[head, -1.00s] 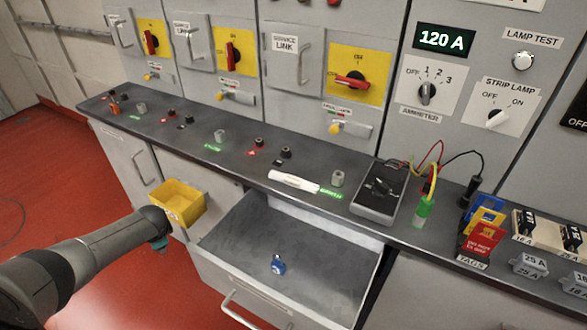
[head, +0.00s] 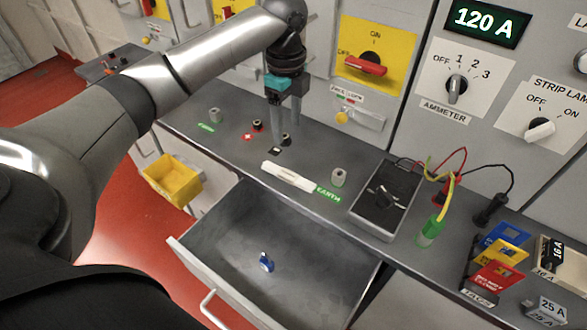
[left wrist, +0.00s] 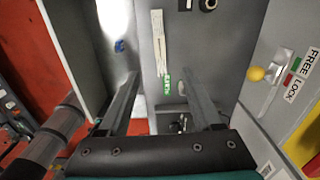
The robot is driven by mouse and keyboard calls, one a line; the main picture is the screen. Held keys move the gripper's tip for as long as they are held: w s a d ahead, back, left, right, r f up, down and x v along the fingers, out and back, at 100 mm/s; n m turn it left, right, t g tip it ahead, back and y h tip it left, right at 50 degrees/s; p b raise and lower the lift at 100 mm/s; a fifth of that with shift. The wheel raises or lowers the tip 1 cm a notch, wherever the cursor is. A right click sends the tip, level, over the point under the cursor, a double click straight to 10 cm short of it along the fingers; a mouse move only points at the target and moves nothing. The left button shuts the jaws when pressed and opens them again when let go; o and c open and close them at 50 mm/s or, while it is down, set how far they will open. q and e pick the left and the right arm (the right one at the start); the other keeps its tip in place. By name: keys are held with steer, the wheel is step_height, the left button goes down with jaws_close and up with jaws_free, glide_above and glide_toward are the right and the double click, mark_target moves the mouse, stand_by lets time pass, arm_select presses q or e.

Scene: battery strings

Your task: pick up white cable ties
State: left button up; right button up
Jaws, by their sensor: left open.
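The white cable ties (head: 287,177) lie as a flat bundle on the grey counter ledge, left of the green EARTH label. They also show in the left wrist view (left wrist: 159,43), between and beyond the fingers. My left gripper (head: 285,133) points down over the ledge, behind and slightly left of the ties in the head view. My right gripper is not in view.
An open drawer (head: 222,215) below the ledge holds a small blue padlock (head: 266,262). A yellow bin (head: 173,180) is at the left. A grey post (head: 338,178) and a meter box (head: 386,200) with leads stand right of the ties. Switch panels rise behind.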

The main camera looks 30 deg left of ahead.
arm_select(q)
steer(key=b, duration=0.1)
glide_above(288, 174)
step_height(288, 174, down, 8)
steer(key=shift+s+f, duration=0.1)
steer(key=shift+f, duration=0.1)
steer(key=shift+f+b, duration=0.3)
steer(key=shift+f, duration=0.55)
step_height(288, 174, down, 4)
steer(key=shift+f+b, duration=0.25)
steer(key=shift+b, duration=0.25)
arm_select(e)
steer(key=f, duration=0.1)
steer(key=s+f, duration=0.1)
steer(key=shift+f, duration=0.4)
arm_select(q)
jaws_close()
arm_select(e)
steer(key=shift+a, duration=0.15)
